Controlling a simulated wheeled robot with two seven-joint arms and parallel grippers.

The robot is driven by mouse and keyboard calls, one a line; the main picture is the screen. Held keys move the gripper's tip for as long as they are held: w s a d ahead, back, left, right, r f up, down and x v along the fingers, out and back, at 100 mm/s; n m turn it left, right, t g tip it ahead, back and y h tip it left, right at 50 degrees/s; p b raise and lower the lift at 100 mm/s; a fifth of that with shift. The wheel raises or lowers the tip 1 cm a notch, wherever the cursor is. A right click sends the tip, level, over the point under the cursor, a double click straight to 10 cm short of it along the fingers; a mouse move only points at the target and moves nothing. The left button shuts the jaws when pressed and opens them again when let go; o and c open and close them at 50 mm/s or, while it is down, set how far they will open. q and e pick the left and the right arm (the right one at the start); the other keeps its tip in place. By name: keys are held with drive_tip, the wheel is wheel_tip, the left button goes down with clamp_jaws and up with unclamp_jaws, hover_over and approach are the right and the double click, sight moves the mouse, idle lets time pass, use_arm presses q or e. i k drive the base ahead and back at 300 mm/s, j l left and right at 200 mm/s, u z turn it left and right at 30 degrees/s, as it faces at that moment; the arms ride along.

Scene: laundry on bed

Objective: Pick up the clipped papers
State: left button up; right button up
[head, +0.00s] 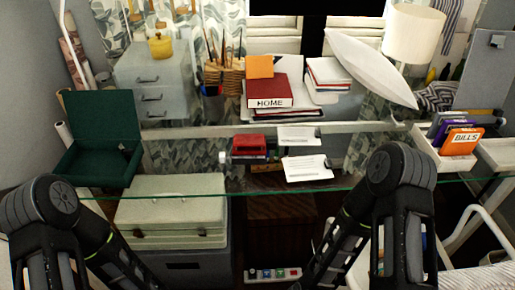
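Two small stacks of white printed paper lie flat, apart from each other. The nearer stack (307,168) is in the middle of the head view, close to the front edge of the glass desk. The farther stack (298,136) lies just behind it. Clips on them are too small to make out. My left arm comes in at the lower left and my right arm at the lower right, both short of the papers. Both arms run down out of the bottom of the picture, and neither gripper's fingers show.
A red-topped stack (249,142) sits left of the papers. An open green box (102,136) is at the left, and a folder tray (428,150) at the right. Books (268,91) and a tilted white panel (371,66) stand behind. The glass desk edge (230,193) crosses in front.

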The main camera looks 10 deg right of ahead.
sight(306, 168)
drive_tip(key=i+j, duration=0.2)
drive_tip(key=j, duration=0.15)
drive_tip(key=i+j, duration=0.45)
drive_tip(key=j, duration=0.25)
drive_tip(key=z, duration=3)
